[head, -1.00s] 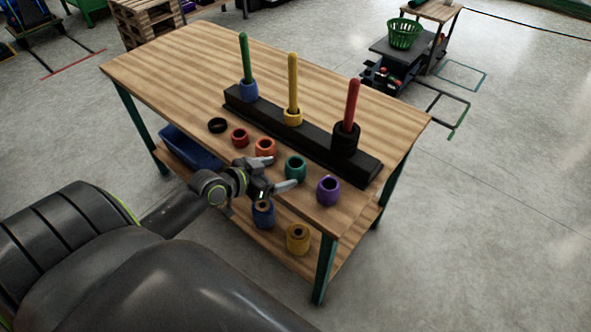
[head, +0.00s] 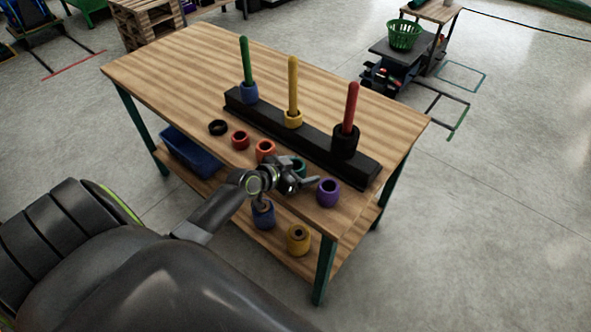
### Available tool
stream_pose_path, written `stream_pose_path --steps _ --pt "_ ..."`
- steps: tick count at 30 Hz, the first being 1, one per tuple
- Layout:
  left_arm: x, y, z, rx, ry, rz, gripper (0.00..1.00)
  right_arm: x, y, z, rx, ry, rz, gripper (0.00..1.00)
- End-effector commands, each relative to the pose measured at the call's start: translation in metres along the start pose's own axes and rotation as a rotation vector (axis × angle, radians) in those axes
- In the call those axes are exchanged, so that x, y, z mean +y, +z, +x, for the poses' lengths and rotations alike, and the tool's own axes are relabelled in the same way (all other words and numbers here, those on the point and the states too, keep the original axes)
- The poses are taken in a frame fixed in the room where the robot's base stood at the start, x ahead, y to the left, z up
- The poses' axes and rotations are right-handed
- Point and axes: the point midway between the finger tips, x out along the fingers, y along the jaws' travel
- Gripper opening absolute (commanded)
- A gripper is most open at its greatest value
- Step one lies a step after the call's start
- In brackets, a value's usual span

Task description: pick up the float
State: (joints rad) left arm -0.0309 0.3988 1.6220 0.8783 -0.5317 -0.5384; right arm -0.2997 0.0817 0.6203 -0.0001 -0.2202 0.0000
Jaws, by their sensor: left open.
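Several ring-shaped floats lie in a row along the near side of the table (head: 190,85): a black one (head: 217,128), a red one (head: 240,140), an orange one (head: 265,150), a teal one (head: 300,164) and a purple one (head: 328,191). My left gripper (head: 300,176) is open and empty at the teal float, partly hiding it. I cannot tell whether the fingers touch it. The purple float is just right of the fingers. Which float is meant does not show. My right gripper is not in view.
A black rack (head: 325,147) holds green, yellow and red pegs (head: 351,105), with rings at their bases. On the lower shelf are a blue bin (head: 190,150), a blue ring (head: 263,216) and a yellow ring (head: 298,241). The table's far left is clear.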

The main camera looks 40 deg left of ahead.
Motion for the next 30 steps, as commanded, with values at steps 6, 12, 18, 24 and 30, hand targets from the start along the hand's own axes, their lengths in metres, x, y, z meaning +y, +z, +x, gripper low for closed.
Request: stream_pose_path --steps 6,12,18,24,30 --pt "0.0 0.0 0.0 0.0 0.0 0.0 0.67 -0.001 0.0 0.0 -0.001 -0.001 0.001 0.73" --pt "0.0 0.0 -0.001 0.0 0.0 -0.001 0.41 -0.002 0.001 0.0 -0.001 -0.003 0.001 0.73" --pt "0.0 0.0 -0.001 0.0 0.0 -0.001 0.31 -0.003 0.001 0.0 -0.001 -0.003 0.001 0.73" --pt "-0.001 -0.008 -0.004 0.002 0.0 0.002 0.31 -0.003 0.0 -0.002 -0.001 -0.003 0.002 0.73" --pt "-0.001 -0.042 -0.021 0.003 0.0 0.007 0.31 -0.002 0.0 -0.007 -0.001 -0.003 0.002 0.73"
